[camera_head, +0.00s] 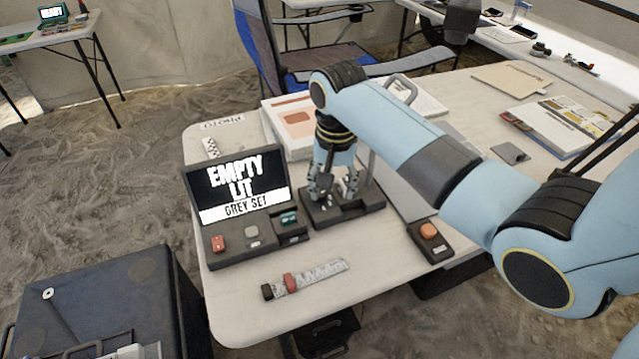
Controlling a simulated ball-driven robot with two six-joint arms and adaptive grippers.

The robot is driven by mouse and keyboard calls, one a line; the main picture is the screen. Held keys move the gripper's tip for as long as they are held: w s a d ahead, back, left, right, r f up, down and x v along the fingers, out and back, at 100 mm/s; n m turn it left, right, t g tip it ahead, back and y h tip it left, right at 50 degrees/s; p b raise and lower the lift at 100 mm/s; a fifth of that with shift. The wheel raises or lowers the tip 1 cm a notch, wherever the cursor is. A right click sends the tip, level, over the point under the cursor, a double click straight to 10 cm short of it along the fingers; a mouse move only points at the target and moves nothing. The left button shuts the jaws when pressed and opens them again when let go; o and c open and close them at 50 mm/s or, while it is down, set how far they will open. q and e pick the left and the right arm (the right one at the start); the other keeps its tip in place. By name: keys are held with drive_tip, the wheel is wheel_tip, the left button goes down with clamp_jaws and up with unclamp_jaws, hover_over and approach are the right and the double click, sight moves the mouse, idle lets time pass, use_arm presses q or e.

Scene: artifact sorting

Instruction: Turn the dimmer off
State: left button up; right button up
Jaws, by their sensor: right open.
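My right gripper (335,190) points down, its fingers apart, over a dark base (365,205) with a grey upright behind it. Its fingertips are close to a small grey part on that base; I cannot tell whether they touch it. No part is clearly labelled as a dimmer, and the gripper hides some of the base. A console (252,247) beside it has a red, a grey and a teal control, and a screen (238,185) reading "EMPTY LIT GREY SET". My left gripper is not in view.
A box with an orange button (429,240) stands right of the base. A scale strip with a red slider (305,280) lies in front. Books (560,130) and a folder (510,78) lie at the back right. A dark case (105,300) stands at the lower left.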

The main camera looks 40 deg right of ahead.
sight(320, 197)
drive_tip(key=w+r+m, duration=0.3)
drive_tip(key=w+r, duration=0.2)
drive_tip(key=shift+g, duration=0.3)
wheel_tip(320, 197, down, 10)
drive_tip(key=shift+s+d+f+b, duration=0.1)
drive_tip(key=shift+d+f+b, duration=0.1)
drive_tip(key=shift+b, duration=0.45)
clamp_jaws()
